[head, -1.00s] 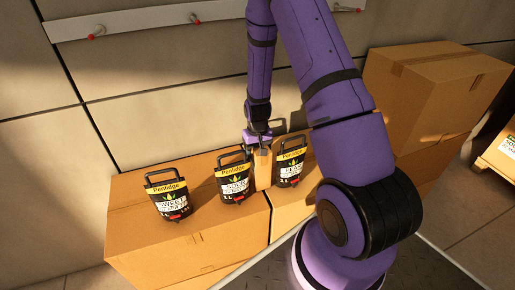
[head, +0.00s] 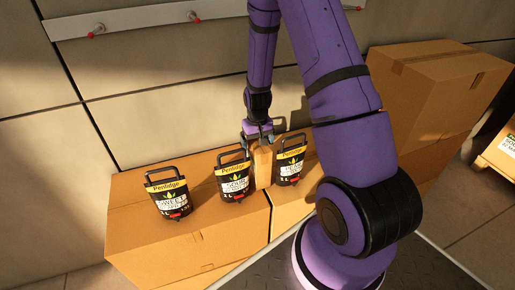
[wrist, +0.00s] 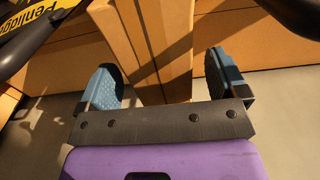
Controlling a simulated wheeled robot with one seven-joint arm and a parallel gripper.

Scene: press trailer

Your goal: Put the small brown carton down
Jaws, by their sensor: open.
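The small brown carton (head: 263,168) stands upright on the large cardboard boxes, between the middle black container and the right one. In the wrist view the carton (wrist: 155,45) rises between my fingers, with a gap visible on each side. My gripper (head: 262,138) is open around the carton's upper end. Its blue finger pads also show apart in the wrist view (wrist: 163,82). The carton's base is partly hidden in the head view.
The middle Penledge container (head: 234,184) and the right Penledge container (head: 290,167) stand close on either side. Another container (head: 169,198) stands farther left on the large box (head: 165,255). Taller stacked boxes (head: 430,95) are at right. A wall with a peg rail (head: 150,18) is behind.

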